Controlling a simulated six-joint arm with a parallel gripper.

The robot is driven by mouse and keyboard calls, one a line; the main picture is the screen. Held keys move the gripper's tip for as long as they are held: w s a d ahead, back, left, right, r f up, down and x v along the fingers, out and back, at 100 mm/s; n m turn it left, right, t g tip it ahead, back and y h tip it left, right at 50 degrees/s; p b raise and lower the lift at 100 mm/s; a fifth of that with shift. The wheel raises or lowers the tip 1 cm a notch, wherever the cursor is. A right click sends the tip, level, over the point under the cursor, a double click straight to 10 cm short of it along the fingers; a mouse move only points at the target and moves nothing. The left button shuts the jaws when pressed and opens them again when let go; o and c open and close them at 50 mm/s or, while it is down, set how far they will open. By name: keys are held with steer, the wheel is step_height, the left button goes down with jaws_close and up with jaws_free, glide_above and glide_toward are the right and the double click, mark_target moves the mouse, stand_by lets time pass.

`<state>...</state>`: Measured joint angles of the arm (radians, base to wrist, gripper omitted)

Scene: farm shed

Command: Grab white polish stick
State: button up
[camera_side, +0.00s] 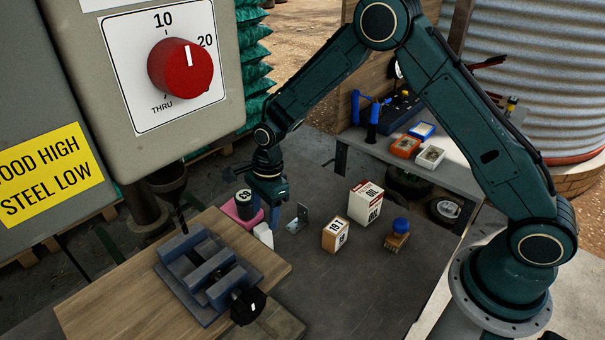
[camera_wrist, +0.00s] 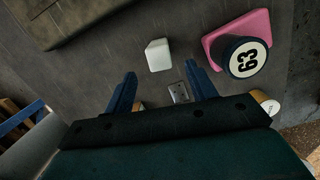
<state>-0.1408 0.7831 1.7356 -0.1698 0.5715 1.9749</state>
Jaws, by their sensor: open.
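The white polish stick (camera_side: 263,235) is a small pale block on the dark bench top, beside the wooden board's edge. In the wrist view the white polish stick (camera_wrist: 158,55) lies just beyond the fingertips, roughly centred between them, and nothing touches it. My gripper (camera_side: 270,204) points down above the bench near the stick and partly overlaps the things behind it. In the wrist view my gripper (camera_wrist: 161,78) shows its two blue fingers spread apart with nothing held between them.
A pink block (camera_wrist: 227,30) with a dark round container marked 63 (camera_wrist: 245,58) stands to the stick's right in the wrist view. A metal bracket (camera_side: 297,218) is close by. A vise (camera_side: 208,274) sits on the board. Two boxes (camera_side: 336,233) (camera_side: 366,203) and a blue-topped brush (camera_side: 398,234) stand rightward.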

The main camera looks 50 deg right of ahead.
mark_target(262, 228)
steer(key=shift+a+f, duration=0.15)
steer(key=shift+f, duration=1.05)
steer(key=shift+a+f, duration=0.2)
steer(key=shift+f, duration=0.65)
steer(key=shift+a+f, duration=0.2)
steer(key=shift+f, duration=0.6)
steer(key=shift+a+f, duration=0.2)
steer(key=shift+f, duration=0.65)
steer(key=shift+w, duration=0.1)
steer(key=c, duration=1.1)
